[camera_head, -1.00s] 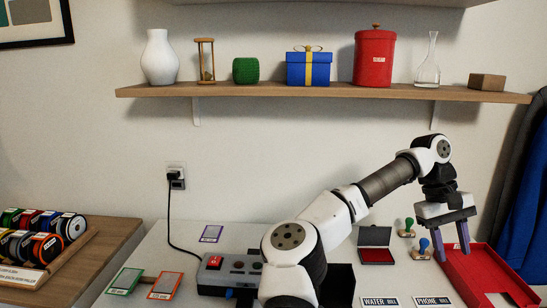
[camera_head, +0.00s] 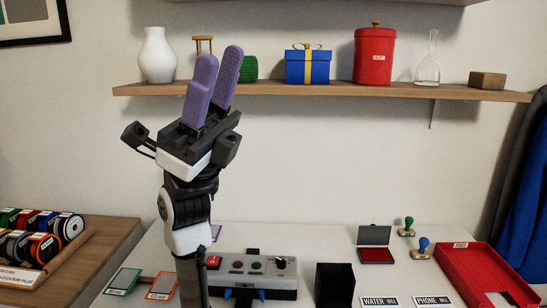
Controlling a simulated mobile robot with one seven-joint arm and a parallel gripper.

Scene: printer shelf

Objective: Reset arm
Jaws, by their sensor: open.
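My gripper (camera_head: 218,84) is raised in front of the shelf on the left, its two purple fingers pointing up. The fingers are apart with nothing between them. They overlap the view of the hourglass (camera_head: 204,44) and the green ribbed object (camera_head: 249,68), hiding parts of both. My arm rises from the bottom of the picture and covers the wall outlet and part of the white table.
The shelf (camera_head: 330,89) also holds a white vase (camera_head: 157,55), a blue gift box (camera_head: 308,66), a red canister (camera_head: 374,56) and a glass flask (camera_head: 428,60). The table carries a grey control box (camera_head: 255,270), a black bin (camera_head: 335,285), an ink pad (camera_head: 376,255), stamps and a red tray (camera_head: 470,262).

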